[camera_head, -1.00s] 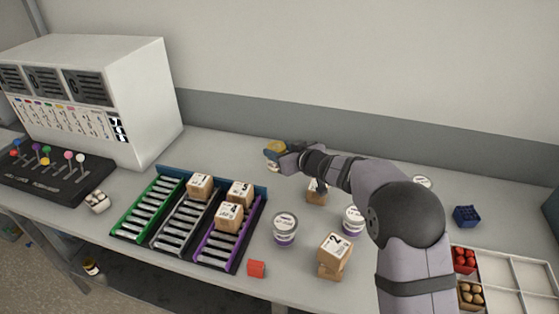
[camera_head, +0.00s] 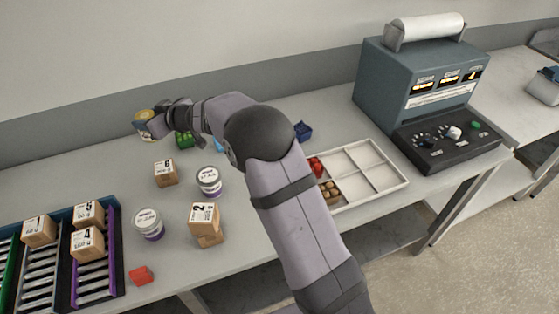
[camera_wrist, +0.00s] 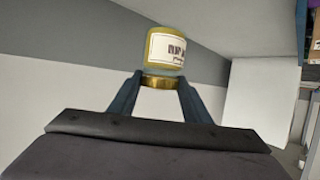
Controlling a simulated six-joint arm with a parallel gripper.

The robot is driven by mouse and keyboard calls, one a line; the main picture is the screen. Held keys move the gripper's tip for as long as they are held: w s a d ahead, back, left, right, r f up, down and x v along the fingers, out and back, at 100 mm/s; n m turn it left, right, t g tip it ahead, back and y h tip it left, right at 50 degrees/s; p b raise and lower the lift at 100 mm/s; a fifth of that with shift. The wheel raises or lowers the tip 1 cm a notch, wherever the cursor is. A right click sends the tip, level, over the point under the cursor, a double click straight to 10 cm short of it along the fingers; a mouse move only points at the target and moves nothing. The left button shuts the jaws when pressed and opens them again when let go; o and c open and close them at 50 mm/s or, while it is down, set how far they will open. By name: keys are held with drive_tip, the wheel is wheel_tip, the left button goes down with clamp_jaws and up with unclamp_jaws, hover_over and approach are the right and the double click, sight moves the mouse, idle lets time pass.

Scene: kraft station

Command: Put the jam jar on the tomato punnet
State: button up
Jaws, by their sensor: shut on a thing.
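My gripper (camera_wrist: 160,95) is shut on a yellow jar (camera_wrist: 167,50) with a gold lid and a white label, taken to be the jam jar. The lid end sits between the fingers; the label is not clearly legible. In the head view the jar (camera_head: 145,122) is at the far back left, near the wall, with my gripper (camera_head: 163,122) at its right. A punnet of red tomatoes (camera_head: 315,167) sits in the back left compartment of the white tray, right of my arm. My arm hides part of it.
The white divided tray (camera_head: 398,180) also holds brown round items (camera_head: 329,190). A blue punnet (camera_head: 303,131) and a green punnet (camera_head: 184,140) stand at the back. Two white-lidded jars (camera_head: 209,181) (camera_head: 148,223) and numbered boxes (camera_head: 204,218) stand in front. A grey machine (camera_head: 420,85) is at right.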

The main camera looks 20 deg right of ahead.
drive_tip(key=w+d+r+m+t+h, duration=0.1)
drive_tip(key=d+r+m+h, duration=0.15)
drive_tip(key=d, duration=1.65)
drive_tip(key=w+d+r+m+t+h, duration=0.15)
drive_tip(key=d+m+h, duration=0.25)
drive_tip(key=d, duration=1.4)
drive_tip(key=s+d+r+m+h+p, duration=0.1)
drive_tip(key=s+d, duration=0.7)
drive_tip(key=d, duration=0.5)
drive_tip(key=s+d+r+m+h+p, duration=0.1)
drive_tip(key=s+d+h, duration=0.1)
drive_tip(key=s+d, duration=0.8)
drive_tip(key=s+a+n+g+y, duration=0.1)
drive_tip(key=s+a+n+y, duration=0.25)
drive_tip(key=a, duration=0.25)
drive_tip(key=s+a+f+n+g+y, duration=0.1)
drive_tip(key=s+a+n+g+y, duration=0.1)
drive_tip(key=a+n+y, duration=0.3)
drive_tip(key=s+a+n+g+y, duration=0.1)
drive_tip(key=s+a+n+y, duration=0.15)
drive_tip(key=a, duration=0.45)
drive_tip(key=shift+m+y, duration=0.25)
drive_tip(key=shift+w+d+f+p, duration=0.15)
drive_tip(key=shift+f+p, duration=0.4)
drive_tip(key=shift+f, duration=2)
drive_tip(key=shift+w+d+f+p, duration=0.1)
drive_tip(key=shift+f+p, duration=0.4)
drive_tip(key=shift+f, duration=2.05)
drive_tip(key=shift+f, duration=0.15)
